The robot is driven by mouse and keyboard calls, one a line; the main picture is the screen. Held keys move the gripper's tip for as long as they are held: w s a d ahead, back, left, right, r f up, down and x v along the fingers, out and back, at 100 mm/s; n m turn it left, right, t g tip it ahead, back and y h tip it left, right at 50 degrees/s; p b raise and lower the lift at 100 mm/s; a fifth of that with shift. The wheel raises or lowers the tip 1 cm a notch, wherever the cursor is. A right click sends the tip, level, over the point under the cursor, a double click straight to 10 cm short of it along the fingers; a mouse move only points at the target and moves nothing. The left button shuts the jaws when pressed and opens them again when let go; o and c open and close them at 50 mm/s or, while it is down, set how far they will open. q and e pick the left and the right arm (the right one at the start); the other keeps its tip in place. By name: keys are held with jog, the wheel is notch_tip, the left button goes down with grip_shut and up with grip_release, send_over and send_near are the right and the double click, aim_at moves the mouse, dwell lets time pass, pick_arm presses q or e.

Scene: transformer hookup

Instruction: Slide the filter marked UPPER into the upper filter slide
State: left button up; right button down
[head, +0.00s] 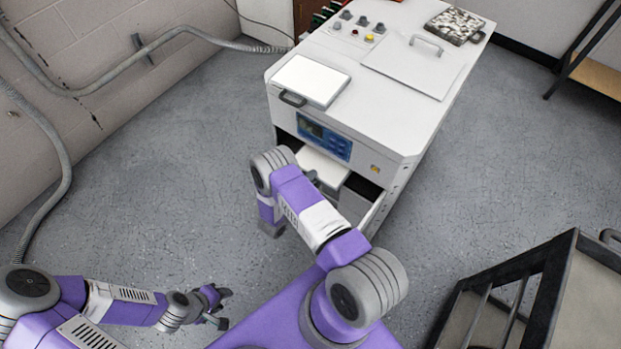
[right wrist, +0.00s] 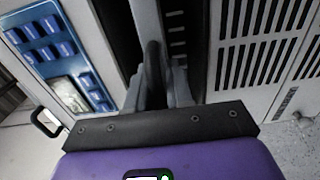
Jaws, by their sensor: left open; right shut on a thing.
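A white filter (head: 322,165) sits partly in the front opening of the white cabinet (head: 385,125), below its blue control panel (head: 325,137). No UPPER mark is readable on it. My right gripper (head: 313,180) is at its near edge. In the right wrist view the right gripper (right wrist: 165,92) is shut around a dark handle (right wrist: 153,75). How deep the filter sits is hidden by my arm and the cabinet. A second white flat panel (head: 311,80) with a dark handle lies on the cabinet top. My left gripper (head: 220,308) is open and empty, low at the left.
The cabinet top carries knobs (head: 362,20), a lid with a handle (head: 415,65) and a speckled block (head: 454,25). A dark-framed cart (head: 535,295) stands at the lower right. Conduit (head: 60,135) runs along the left wall. The floor between is clear.

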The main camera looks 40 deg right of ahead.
aim_at(320, 168)
jog(key=shift+b+x, duration=0.5)
jog(key=shift+x, duration=1.45)
jog(key=shift+b+x, duration=0.55)
jog(key=shift+x, duration=0.4)
